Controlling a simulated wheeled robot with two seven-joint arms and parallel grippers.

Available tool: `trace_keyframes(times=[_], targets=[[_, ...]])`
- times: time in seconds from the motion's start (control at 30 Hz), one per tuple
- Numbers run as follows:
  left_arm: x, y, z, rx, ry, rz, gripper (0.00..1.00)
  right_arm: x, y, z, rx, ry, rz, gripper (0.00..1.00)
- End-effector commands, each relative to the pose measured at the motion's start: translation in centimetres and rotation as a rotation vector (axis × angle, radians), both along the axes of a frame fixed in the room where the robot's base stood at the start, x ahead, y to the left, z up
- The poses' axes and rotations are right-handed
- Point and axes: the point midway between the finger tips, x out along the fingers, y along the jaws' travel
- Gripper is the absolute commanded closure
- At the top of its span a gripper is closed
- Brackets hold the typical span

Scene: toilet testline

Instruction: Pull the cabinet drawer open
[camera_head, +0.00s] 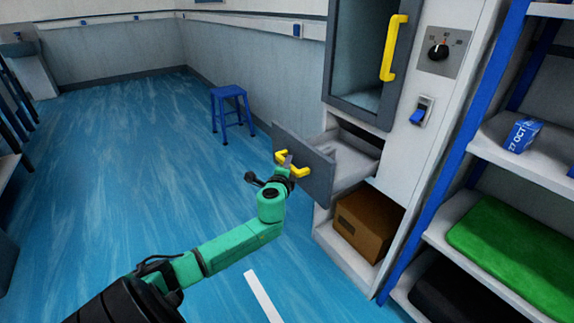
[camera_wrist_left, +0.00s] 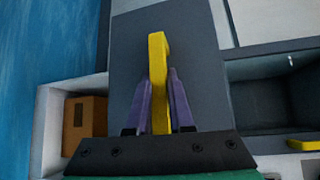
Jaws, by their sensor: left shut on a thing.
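The cabinet drawer (camera_head: 311,166) has a dark grey front and stands pulled out of the white cabinet, with part of its light inside showing in the head view. Its yellow handle (camera_head: 294,164) is on the front. My left gripper (camera_head: 287,163) is at this handle. In the left wrist view the two purple fingers of my left gripper (camera_wrist_left: 160,104) are on both sides of the yellow handle (camera_wrist_left: 158,70), shut on it. The grey drawer front (camera_wrist_left: 195,50) fills the middle behind it. My right gripper is not in view.
Above the drawer is a glass-fronted compartment with a yellow handle (camera_head: 393,48). A cardboard box (camera_head: 367,224) sits in the open space below. A shelf with a green item (camera_head: 515,255) stands at the right. A blue stool (camera_head: 232,108) is farther back.

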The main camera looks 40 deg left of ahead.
Motion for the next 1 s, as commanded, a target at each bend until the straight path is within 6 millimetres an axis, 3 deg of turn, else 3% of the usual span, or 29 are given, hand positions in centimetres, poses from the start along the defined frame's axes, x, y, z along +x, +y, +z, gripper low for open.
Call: trace_keyframes(times=[0.07, 0.1, 0.17, 0.47, 0.63, 0.77, 1.0], targets=[[0.0, -0.1, -0.1, -0.001, 0.002, -0.004, 1.0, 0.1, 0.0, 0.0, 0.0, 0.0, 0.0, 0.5], [0.0, -0.1, -0.1, -0.001, 0.002, -0.004, 0.72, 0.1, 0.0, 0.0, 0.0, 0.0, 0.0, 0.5], [0.0, -0.1, -0.1, -0.001, 0.002, -0.003, 0.51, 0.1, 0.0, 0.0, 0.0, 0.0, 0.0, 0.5], [0.0, -0.1, 0.0, 0.001, 0.001, -0.001, 0.51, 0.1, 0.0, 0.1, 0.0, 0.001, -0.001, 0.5], [-1.0, -0.6, 0.2, 0.0, 0.002, -0.001, 0.51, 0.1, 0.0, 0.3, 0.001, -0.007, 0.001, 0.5], [-3.2, -1.8, 0.5, 0.0, 0.004, -0.003, 0.51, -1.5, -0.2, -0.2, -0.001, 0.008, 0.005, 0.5], [-8.9, -5.0, 1.3, -0.004, 0.006, -0.003, 0.51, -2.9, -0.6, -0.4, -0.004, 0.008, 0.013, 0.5]])
